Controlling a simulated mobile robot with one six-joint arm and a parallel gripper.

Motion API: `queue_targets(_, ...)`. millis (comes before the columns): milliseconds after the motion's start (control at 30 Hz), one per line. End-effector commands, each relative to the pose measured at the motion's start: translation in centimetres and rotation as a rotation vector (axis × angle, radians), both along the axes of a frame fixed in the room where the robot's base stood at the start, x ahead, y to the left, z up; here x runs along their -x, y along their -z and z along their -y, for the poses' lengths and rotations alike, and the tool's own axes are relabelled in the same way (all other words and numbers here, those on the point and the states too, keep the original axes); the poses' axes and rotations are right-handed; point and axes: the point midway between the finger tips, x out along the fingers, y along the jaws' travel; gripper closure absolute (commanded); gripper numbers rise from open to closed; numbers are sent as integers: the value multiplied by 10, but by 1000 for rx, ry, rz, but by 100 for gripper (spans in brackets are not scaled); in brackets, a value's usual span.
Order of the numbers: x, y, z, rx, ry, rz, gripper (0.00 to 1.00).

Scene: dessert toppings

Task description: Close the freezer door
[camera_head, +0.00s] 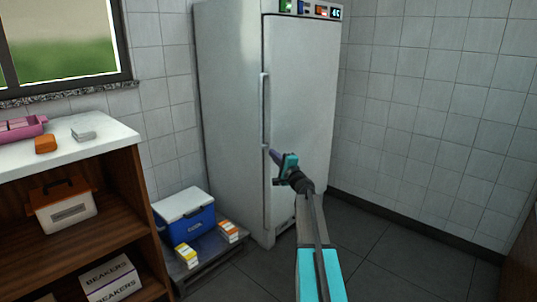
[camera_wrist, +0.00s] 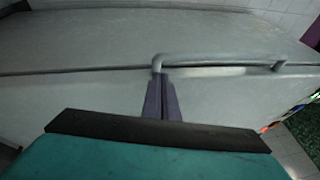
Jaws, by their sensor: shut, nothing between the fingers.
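The freezer (camera_head: 231,110) is a tall white cabinet in the corner, with lit displays along its top. Its door (camera_head: 304,95) faces front and looks flush with the body, or nearly so; a thin dark seam runs along it in the wrist view. A grey bar handle (camera_head: 264,105) stands along the door's left edge; it also shows in the wrist view (camera_wrist: 215,58). My gripper (camera_head: 269,149) is shut and empty, its dark fingertips (camera_wrist: 164,76) at the handle's lower end. I cannot tell whether they touch it.
A blue and white cooler (camera_head: 188,215) and small boxes (camera_head: 229,231) sit on a low dark platform left of the freezer. A wooden shelf unit (camera_head: 118,190) with a white top stands at left. The floor (camera_head: 390,260) at right is clear.

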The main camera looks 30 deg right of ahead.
Motion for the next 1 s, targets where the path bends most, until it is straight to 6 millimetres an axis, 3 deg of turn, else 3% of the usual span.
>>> queue_targets(700,67,11,-28,0,-1,-3,100)
queue_targets(1000,81,14,-33,0,-2,-3,100)
